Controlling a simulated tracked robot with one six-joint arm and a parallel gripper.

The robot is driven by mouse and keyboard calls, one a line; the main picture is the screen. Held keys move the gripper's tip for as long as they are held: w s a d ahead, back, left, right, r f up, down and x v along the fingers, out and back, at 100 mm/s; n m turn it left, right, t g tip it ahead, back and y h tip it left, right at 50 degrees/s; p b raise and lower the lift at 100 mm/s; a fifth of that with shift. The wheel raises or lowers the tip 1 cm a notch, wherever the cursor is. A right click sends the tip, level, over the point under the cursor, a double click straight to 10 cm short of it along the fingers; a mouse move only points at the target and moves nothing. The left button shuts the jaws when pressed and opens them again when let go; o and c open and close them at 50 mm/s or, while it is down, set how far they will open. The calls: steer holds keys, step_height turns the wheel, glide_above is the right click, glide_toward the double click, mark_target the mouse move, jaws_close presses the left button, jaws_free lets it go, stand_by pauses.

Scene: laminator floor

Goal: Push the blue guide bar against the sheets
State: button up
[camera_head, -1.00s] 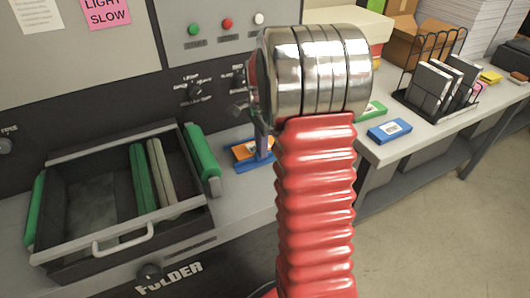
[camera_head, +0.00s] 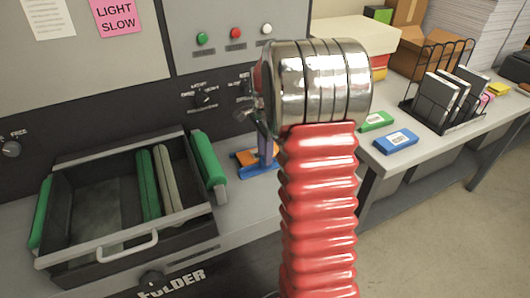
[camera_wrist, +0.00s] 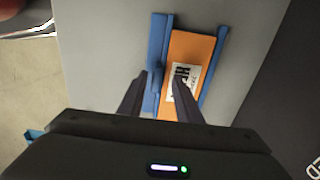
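The blue guide bar (camera_wrist: 158,40) runs lengthwise along the left side of an orange stack of sheets (camera_wrist: 190,55) with a white label. A second blue rail (camera_wrist: 217,65) lies along the stack's right side. In the head view, the orange sheets (camera_head: 245,157) and a blue bar (camera_head: 262,172) show beside my arm, partly hidden. My gripper (camera_wrist: 160,76) is open, with one finger left of the guide bar and the other over the sheets. I cannot tell whether the fingers touch the bar. In the head view my arm hides most of the gripper.
An open drawer (camera_head: 127,243) with green rollers stands left on the grey bench, below a control panel (camera_head: 230,20). Right, a table holds a green box (camera_head: 377,121), a blue box (camera_head: 396,141) and a wire rack (camera_head: 470,118). A dark surface (camera_wrist: 285,90) borders the sheets' right.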

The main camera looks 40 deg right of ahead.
mark_target(264, 169)
step_height(264, 169, up, 14)
steer(key=shift+f, duration=0.15)
stand_by(0.5)
stand_by(0.5)
steer(key=s+a+n+t, duration=0.2)
steer(key=s+a+n, duration=0.8)
steer(key=a, duration=0.3)
steer(key=s+a+n+t, duration=0.3)
steer(key=s+a+n, duration=0.7)
steer(key=a, duration=0.3)
steer(key=shift+s+a+t, duration=0.25)
steer(key=shift+s+t, duration=0.05)
steer(key=shift+s, duration=0.25)
